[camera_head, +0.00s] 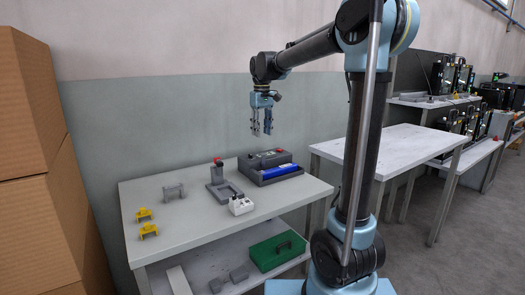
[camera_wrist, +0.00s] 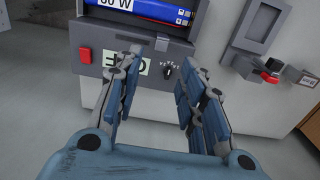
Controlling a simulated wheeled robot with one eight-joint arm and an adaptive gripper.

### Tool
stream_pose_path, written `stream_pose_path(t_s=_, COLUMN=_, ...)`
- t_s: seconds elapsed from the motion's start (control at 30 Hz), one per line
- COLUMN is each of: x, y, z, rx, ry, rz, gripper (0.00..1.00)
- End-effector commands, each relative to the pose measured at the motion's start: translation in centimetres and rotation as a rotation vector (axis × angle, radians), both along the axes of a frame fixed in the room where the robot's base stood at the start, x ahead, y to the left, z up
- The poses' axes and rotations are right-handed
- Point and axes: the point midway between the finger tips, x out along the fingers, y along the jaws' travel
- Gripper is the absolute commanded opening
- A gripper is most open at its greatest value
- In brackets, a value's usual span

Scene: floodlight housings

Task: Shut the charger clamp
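A dark grey charger unit (camera_head: 254,162) with a blue block (camera_head: 282,172) in its front stands at the table's right back. In the wrist view its face shows a red button (camera_wrist: 85,56), a label (camera_wrist: 127,66), a dark knob (camera_wrist: 168,72) and a small grey tab (camera_wrist: 162,44) at the blue block's edge. A grey frame fixture (camera_head: 226,191) with a red-topped post (camera_head: 218,161) stands left of it. I cannot tell which part is the clamp, or whether it is shut. My gripper (camera_head: 262,132) is open and empty above the charger; it also shows in the wrist view (camera_wrist: 166,62).
A white box (camera_head: 241,205) stands in front of the fixture. A grey bracket (camera_head: 174,191) and two yellow brackets (camera_head: 148,230) are on the table's left. A green case (camera_head: 278,250) is on the lower shelf. Cardboard boxes (camera_head: 35,150) stand left; an empty white table (camera_head: 400,142) stands right.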

Motion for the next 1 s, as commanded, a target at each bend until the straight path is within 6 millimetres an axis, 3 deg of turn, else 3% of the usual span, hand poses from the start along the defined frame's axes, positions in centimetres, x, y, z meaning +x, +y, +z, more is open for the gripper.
stream_pose_path(t_s=0.3, x=0.0, y=0.0, z=-5.4, rx=0.0, ry=0.0, rz=0.0, gripper=0.37)
stream_pose_path(t_s=0.5, x=0.0, y=0.0, z=-7.6, rx=0.0, ry=0.0, rz=0.0, gripper=0.37)
stream_pose_path(t_s=0.93, x=0.0, y=0.0, z=-8.5, rx=0.0, ry=0.0, rz=0.0, gripper=0.37)
stream_pose_path(t_s=0.97, x=0.0, y=0.0, z=-8.5, rx=0.0, ry=0.0, rz=0.0, gripper=0.34)
stream_pose_path(t_s=1.0, x=0.0, y=0.0, z=-8.4, rx=0.0, ry=0.0, rz=0.0, gripper=0.25)
